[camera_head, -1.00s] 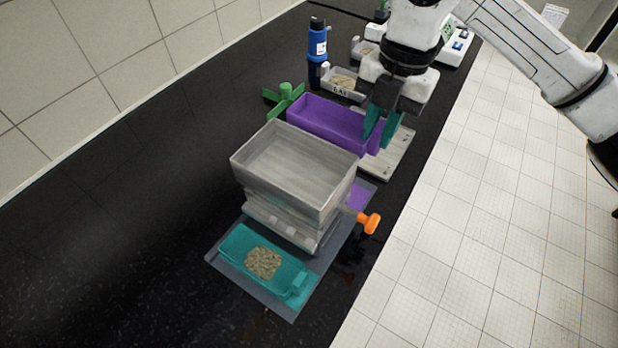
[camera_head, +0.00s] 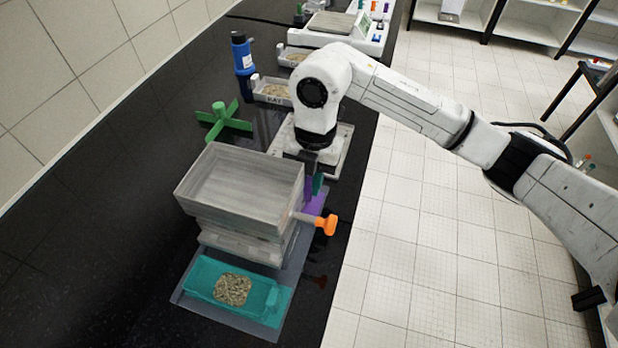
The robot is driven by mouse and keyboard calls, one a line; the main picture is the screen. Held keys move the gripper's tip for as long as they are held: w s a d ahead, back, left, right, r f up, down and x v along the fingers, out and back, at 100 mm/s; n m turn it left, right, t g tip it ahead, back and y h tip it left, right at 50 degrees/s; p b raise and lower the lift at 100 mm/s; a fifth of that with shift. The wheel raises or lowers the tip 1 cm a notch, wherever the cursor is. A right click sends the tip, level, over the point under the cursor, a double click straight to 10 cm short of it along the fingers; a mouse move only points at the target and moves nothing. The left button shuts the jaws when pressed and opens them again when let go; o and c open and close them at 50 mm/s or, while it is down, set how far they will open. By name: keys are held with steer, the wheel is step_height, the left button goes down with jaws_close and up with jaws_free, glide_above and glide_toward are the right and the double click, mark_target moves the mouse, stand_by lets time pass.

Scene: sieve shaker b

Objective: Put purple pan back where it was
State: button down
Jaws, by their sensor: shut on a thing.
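The purple pan (camera_head: 308,184) shows only as a small purple piece at my gripper. The rest of it is hidden behind the grey sieve stack (camera_head: 242,190). My gripper (camera_head: 313,185) points down just behind the right rear corner of the stack, shut on the pan, with one teal finger showing. A flat purple patch (camera_head: 320,203) lies on the grey mat (camera_head: 195,303) beside the stack, below my gripper. I cannot tell whether the pan touches the mat.
A teal pan (camera_head: 205,277) with grainy material sits in front of the stack. An orange knob (camera_head: 326,224) sticks out to the right. A green cross-shaped piece (camera_head: 222,122), a blue bottle (camera_head: 241,62) and a pale plate (camera_head: 338,150) stand behind.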

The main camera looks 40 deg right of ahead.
steer(key=shift+f, duration=0.15)
steer(key=shift+f+b, duration=0.55)
steer(key=shift+f, duration=0.05)
steer(key=c, duration=1)
jaws_free()
steer(key=shift+r+p, duration=0.45)
steer(key=shift+r, duration=0.05)
step_height(320, 180, up, 12)
steer(key=d+b, duration=0.1)
steer(key=shift+w+d+b, duration=0.2)
steer(key=shift+w+b, duration=0.05)
steer(key=shift+b, duration=0.1)
steer(key=shift+r, duration=0.1)
